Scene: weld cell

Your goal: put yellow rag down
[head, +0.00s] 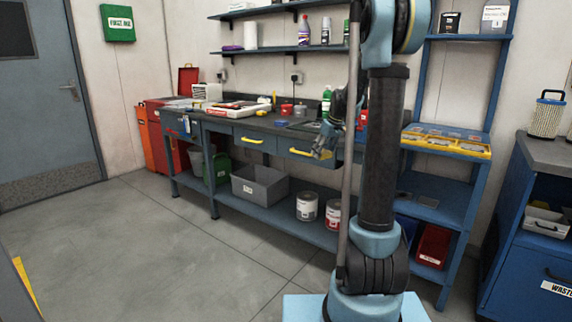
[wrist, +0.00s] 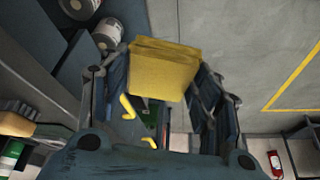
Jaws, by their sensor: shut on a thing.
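The yellow rag (wrist: 163,72) shows in the wrist view as a folded, boxy yellow piece between the fingers of my gripper (wrist: 165,95). The gripper is shut on it, and the rag sticks out past the fingertips. In the head view my gripper (head: 323,148) hangs in front of the workbench (head: 265,125), by the drawer with a yellow handle (head: 300,152). I cannot make out the rag in the head view. In the wrist view, floor lies behind the rag, with the bench's yellow drawer handles (wrist: 127,107) just below it.
Paint cans (head: 307,206) and a grey bin (head: 259,185) stand on the bench's lower shelf. The bench top holds several tools and containers. A blue shelf rack (head: 440,195) with a yellow tray (head: 446,141) stands to the right. The floor (head: 150,235) at left is clear.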

